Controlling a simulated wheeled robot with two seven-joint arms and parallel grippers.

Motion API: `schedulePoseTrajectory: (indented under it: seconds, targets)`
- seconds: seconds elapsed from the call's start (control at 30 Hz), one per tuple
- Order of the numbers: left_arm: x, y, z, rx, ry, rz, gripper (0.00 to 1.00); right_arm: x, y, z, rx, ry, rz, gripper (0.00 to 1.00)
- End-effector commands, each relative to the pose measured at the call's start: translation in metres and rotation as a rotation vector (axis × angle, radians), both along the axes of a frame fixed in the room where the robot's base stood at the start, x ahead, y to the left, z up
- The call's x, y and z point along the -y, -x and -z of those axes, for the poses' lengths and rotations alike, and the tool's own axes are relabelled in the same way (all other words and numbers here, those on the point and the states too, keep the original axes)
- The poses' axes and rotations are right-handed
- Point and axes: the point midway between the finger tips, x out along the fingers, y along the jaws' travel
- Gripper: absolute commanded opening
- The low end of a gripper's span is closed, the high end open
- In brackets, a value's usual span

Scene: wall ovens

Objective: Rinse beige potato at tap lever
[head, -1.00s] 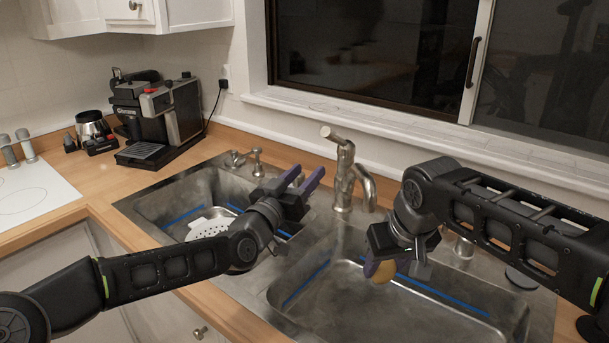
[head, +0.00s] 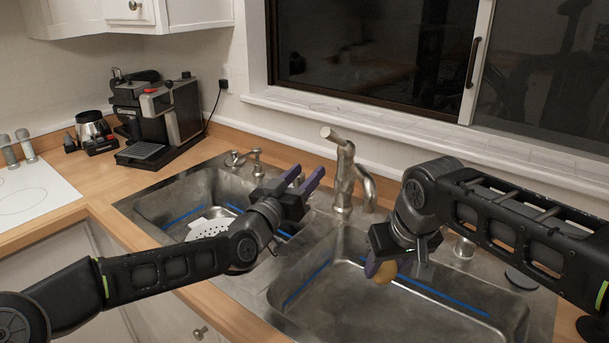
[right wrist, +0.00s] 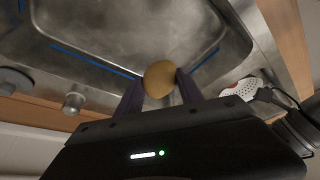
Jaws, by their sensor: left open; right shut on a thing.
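The beige potato (head: 384,272) is held by my right gripper (head: 377,267) over the right sink basin (head: 350,310). In the right wrist view the potato (right wrist: 159,79) sits between the two purple fingers of the right gripper (right wrist: 158,90). The metal tap with its lever (head: 335,137) stands behind the divider between the basins. Its spout (head: 368,192) is to the left of and behind the right gripper. My left gripper (head: 306,180) is open and empty, to the left of the tap. No water stream is visible.
The left basin (head: 160,202) holds a white perforated strainer (head: 208,228). A coffee machine (head: 160,118) stands on the wooden counter at the back left. A window sill (head: 400,127) runs behind the sink. The right basin looks empty.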

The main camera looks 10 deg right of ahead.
Motion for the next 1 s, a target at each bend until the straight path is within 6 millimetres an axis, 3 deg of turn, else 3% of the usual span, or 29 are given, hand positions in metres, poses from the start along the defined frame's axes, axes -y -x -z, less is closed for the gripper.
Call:
schedulePoseTrajectory:
  seconds: [0.53, 1.0]
  targets:
    - [0.0, 0.0, -0.014, 0.0, 0.0, 0.0, 0.45, 0.004, 0.043, -0.036, 0.001, 0.0, 0.0, 0.0]
    - [0.0, 0.0, -0.014, 0.0, 0.0, 0.0, 0.45, 0.004, 0.046, -0.037, 0.0, 0.0, 0.0, 0.0]
